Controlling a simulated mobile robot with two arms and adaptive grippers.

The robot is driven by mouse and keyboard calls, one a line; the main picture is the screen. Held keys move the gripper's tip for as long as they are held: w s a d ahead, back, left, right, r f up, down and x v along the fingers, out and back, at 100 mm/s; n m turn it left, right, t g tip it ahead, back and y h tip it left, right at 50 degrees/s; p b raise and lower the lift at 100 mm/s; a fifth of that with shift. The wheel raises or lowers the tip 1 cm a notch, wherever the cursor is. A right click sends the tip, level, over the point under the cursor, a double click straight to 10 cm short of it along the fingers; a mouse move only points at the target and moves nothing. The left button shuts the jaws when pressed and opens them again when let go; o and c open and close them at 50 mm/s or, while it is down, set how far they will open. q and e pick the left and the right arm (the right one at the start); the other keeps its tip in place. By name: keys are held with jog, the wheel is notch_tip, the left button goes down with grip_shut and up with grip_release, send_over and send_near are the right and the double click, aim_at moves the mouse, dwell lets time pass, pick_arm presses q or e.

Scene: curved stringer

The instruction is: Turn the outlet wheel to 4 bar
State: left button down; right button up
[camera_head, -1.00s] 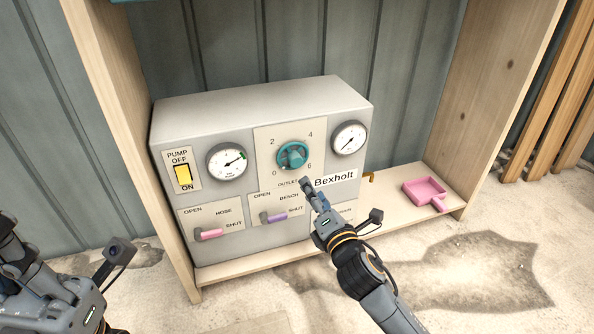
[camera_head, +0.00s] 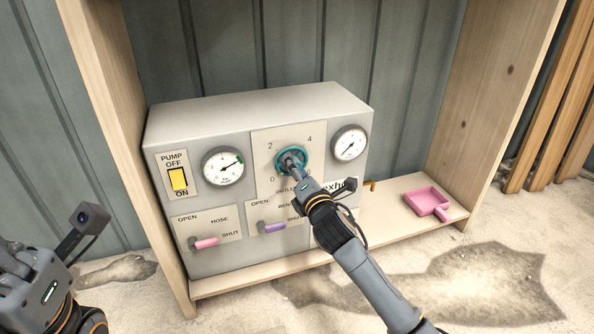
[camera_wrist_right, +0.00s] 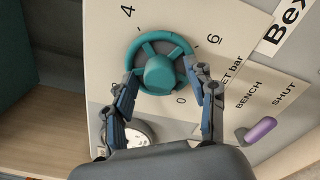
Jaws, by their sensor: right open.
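The teal outlet wheel (camera_head: 298,153) sits on the panel of the grey box, with a scale from 0 to 6 around it. My right gripper (camera_head: 289,160) is at the wheel and covers part of it. In the right wrist view the wheel (camera_wrist_right: 160,45) shows its spokes and hub. My open right gripper (camera_wrist_right: 165,82) has one finger on each side of the hub, over the lower rim; I cannot tell whether they touch it. The wheel's setting is unclear. My left gripper (camera_head: 32,282) is at the lower left, away from the box, its fingers not clearly seen.
A left gauge (camera_head: 223,166) and a right gauge (camera_head: 349,144) flank the wheel. The yellow pump switch (camera_head: 178,179), pink hose lever (camera_head: 205,243) and purple bench lever (camera_head: 273,227) are on the same front. A pink tray (camera_head: 427,201) lies on the shelf at right.

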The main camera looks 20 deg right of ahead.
jog(key=c, duration=1.1)
jog(key=shift+c, duration=0.2)
